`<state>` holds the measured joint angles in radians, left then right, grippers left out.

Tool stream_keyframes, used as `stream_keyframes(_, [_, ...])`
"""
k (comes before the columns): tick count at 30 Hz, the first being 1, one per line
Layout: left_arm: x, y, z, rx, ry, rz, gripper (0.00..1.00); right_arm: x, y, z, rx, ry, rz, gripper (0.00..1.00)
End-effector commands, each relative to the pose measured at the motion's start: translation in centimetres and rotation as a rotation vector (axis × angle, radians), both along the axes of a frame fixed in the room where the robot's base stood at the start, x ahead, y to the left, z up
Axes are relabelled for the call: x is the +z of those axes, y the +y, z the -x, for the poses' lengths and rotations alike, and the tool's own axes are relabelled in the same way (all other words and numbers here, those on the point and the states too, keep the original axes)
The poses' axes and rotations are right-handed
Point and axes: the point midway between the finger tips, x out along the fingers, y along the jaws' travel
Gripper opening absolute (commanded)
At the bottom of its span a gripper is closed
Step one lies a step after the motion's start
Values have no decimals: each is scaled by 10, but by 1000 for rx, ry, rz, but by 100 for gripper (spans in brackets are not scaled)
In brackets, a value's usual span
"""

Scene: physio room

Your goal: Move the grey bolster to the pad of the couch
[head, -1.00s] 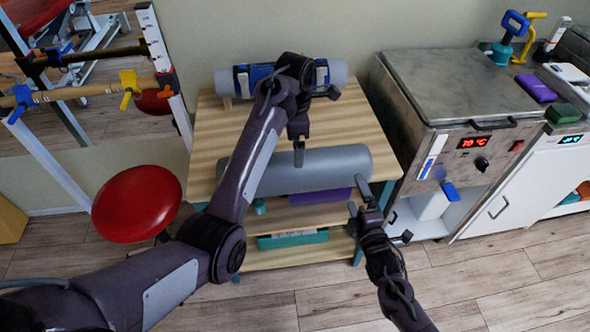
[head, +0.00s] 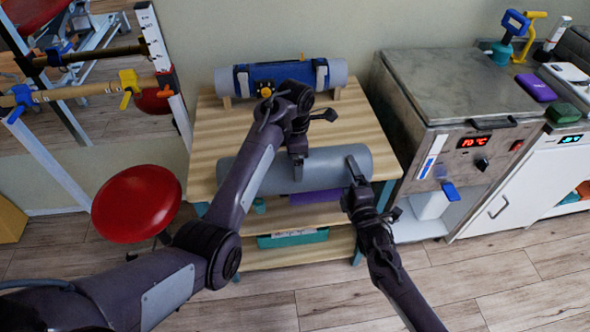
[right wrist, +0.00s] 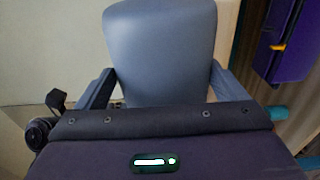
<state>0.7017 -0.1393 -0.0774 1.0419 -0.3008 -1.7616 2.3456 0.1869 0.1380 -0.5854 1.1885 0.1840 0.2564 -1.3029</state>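The grey bolster (head: 325,170) lies lengthwise along the front of the wooden table top (head: 212,130). My right gripper (head: 353,175) is at the bolster's right end, with a finger overlapping it. In the right wrist view, the open fingers stand on either side of the bolster (right wrist: 160,45); I cannot tell whether they touch it. My left gripper (head: 298,165) points down over the bolster's middle; its finger gap is hidden, as is any contact. I cannot make out the couch pad.
A bolster with a blue wrap (head: 243,80) lies on supports at the table's back. A purple object (head: 315,197) and a teal bin (head: 292,238) sit on shelves below. A red stool (head: 136,203) stands left, a steel heater cabinet (head: 455,85) right.

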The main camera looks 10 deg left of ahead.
Motion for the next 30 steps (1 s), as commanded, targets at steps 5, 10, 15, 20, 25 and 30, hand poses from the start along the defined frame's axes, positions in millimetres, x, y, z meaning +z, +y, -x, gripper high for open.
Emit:
stream_keyframes(5, [0,0,0,0,0,0,53,0,0,0,0,0,0,53])
stream_keyframes(10, [0,0,0,1,0,0,51,0,0,0,0,0,0,50])
stream_keyframes(15, [3,0,0,1,-2,0,51,3,0,0,0,-3,-1,50])
stream_keyframes(20, [13,0,-1,1,-2,0,51,13,0,0,0,-3,-1,50])
stream_keyframes(25, [31,0,-1,1,-2,0,51,31,0,0,0,-2,-2,50])
stream_keyframes(30, [47,0,-1,1,-2,0,51,47,0,0,0,-2,-2,50])
